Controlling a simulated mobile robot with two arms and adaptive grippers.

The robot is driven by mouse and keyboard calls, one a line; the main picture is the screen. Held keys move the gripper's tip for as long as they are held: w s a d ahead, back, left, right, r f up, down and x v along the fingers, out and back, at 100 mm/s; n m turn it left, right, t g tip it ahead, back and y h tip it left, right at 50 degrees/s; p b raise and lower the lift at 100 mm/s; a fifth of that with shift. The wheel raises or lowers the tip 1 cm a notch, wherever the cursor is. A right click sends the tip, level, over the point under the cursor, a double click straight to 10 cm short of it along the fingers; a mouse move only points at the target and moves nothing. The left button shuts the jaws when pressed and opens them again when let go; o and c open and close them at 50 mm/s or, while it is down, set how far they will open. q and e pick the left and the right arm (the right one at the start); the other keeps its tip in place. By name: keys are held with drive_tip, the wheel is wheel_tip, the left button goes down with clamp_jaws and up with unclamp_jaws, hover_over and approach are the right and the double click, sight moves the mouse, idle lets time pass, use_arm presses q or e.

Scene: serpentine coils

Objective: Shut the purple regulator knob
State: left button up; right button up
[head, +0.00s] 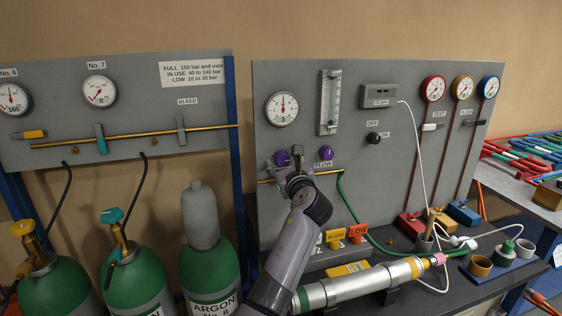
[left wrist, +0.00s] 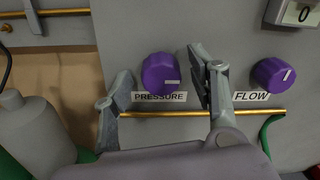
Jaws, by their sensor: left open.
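A purple knob (left wrist: 159,74) sits above the label PRESSURE on the grey panel. Its white mark points right, in the left wrist view. In the head view this knob (head: 282,158) shows just left of my gripper's tip. A second purple knob (left wrist: 273,74), above the label FLOW, is to the right; it also shows in the head view (head: 326,153). My left gripper (left wrist: 160,88) is open in front of the panel, its fingers on either side of the PRESSURE knob in the picture. I cannot tell whether they touch it. My right gripper is not in view.
A brass pipe (left wrist: 180,113) runs below the knobs. A flowmeter (head: 329,102) and a round gauge (head: 282,109) are above. A silver cylinder (head: 350,287) lies on the bench below. A green ARGON bottle (head: 209,264) stands at the left.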

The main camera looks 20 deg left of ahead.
use_arm(q)
drive_tip(key=shift+s+d+r, duration=0.1)
drive_tip(key=shift+c, duration=0.6)
drive_tip(key=c, duration=1)
